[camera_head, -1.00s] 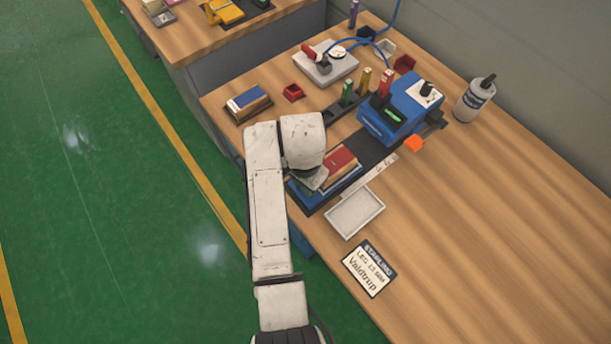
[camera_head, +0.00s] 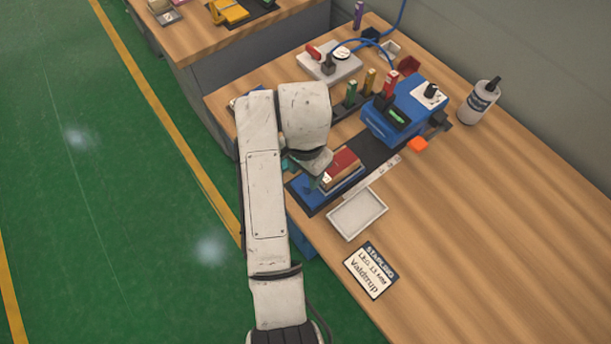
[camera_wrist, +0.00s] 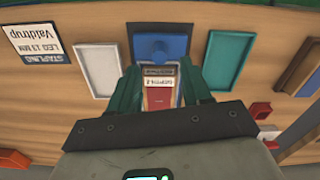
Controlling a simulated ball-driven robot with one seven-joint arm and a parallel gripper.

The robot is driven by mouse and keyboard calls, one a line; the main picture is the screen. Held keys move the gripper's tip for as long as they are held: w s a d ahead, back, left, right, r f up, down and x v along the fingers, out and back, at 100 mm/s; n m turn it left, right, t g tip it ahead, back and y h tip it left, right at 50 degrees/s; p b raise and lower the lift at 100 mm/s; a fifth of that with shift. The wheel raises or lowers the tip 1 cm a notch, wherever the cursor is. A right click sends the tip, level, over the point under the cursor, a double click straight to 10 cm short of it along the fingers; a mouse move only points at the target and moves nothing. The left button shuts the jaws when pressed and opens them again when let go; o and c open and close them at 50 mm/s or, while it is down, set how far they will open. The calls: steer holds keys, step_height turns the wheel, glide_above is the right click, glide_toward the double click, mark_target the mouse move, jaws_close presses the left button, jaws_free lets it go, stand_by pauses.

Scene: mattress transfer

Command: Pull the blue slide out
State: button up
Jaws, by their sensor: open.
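The blue slide (camera_head: 306,196) sits on a dark rail near the front edge of the bench, with a red-topped block (camera_head: 340,164) on it. In the head view my gripper (camera_head: 304,172) is over the slide's left end, partly hidden by my arm. I cannot tell whether the fingers touch anything.
A white tray (camera_head: 357,214) lies in front of the rail, with a Valdtrup sign (camera_head: 370,270) nearby. A blue machine (camera_head: 400,112) stands at the rail's far end, with a bottle (camera_head: 478,101) beyond. The bench's right side is clear.

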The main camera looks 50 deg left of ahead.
step_height(320, 180, up, 4)
steer(key=shift+f, duration=0.2)
stand_by(0.5)
